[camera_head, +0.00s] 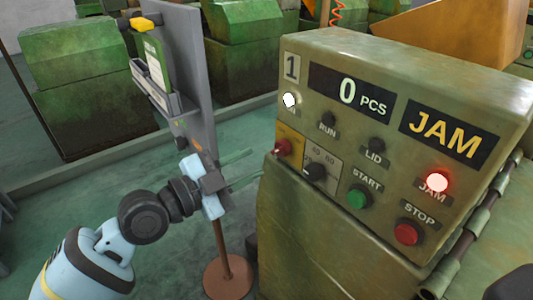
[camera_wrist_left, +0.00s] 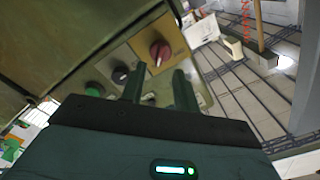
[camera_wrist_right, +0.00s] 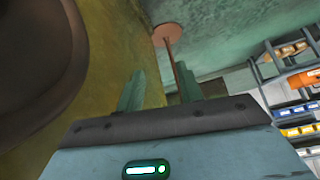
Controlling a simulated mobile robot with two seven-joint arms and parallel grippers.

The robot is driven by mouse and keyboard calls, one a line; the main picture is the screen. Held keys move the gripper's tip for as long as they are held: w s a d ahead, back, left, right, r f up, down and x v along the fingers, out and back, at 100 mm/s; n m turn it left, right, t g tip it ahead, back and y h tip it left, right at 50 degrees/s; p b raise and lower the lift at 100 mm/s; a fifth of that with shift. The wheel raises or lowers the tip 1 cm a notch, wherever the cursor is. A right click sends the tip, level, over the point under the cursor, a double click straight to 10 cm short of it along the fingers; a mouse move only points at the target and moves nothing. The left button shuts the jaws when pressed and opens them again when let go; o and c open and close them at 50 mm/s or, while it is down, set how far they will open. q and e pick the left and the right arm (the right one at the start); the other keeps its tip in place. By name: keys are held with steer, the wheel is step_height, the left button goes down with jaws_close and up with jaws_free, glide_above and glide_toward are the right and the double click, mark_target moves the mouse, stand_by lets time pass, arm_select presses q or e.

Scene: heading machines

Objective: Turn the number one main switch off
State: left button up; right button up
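The main switch, a red rotary knob (camera_head: 282,147) on a yellow plate, sits at the left edge of the control panel marked 1. The white lamp (camera_head: 289,100) above it is lit. My left gripper (camera_head: 257,162) is open, its fingers pointing at the panel just left of and below the knob. In the left wrist view the red knob (camera_wrist_left: 160,53) shows beyond and between the open fingertips (camera_wrist_left: 160,78), with a white pointer mark on it; the fingers seem not to touch it. My right gripper (camera_wrist_right: 160,82) is open and empty in the right wrist view.
The panel also carries a black selector (camera_head: 314,171), a green START button (camera_head: 357,198), a red STOP button (camera_head: 407,234) and a lit red JAM lamp (camera_head: 437,182). The display (camera_head: 349,93) reads 0 PCS. A grey stand board (camera_head: 185,70) is behind my left arm.

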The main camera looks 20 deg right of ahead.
mark_target(275, 152)
arm_select(q)
steer(key=shift+x, duration=2.6)
jaws_close()
